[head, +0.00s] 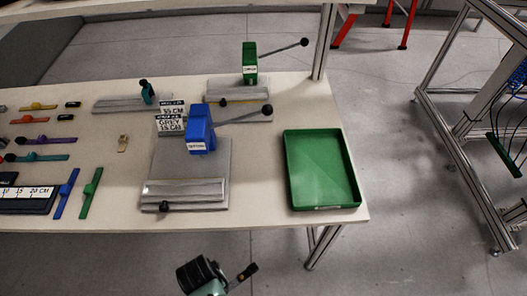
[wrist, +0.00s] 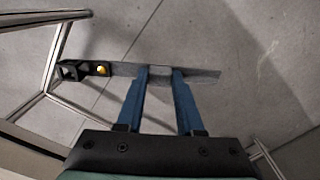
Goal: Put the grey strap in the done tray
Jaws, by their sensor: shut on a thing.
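The grey strap (wrist: 203,77) lies crosswise between the blue fingers of my gripper (wrist: 160,73) in the wrist view, sticking out on both sides. A black buckle (wrist: 82,69) with a yellow spot is at its left end. My gripper is shut on the strap, over bare floor in that view. In the head view only part of my arm's end shows at the bottom edge, in front of the table; the strap cannot be made out clearly there. The green tray (head: 288,172), which looks empty, stands at the table's right end. I cannot read a label on it.
On the table (head: 262,190), a blue lever press (head: 201,131) on a grey base stands left of the tray. A green press (head: 250,64) stands behind. Coloured straps and a ruler board (head: 22,208) lie at the left. A metal frame stands right, across open floor.

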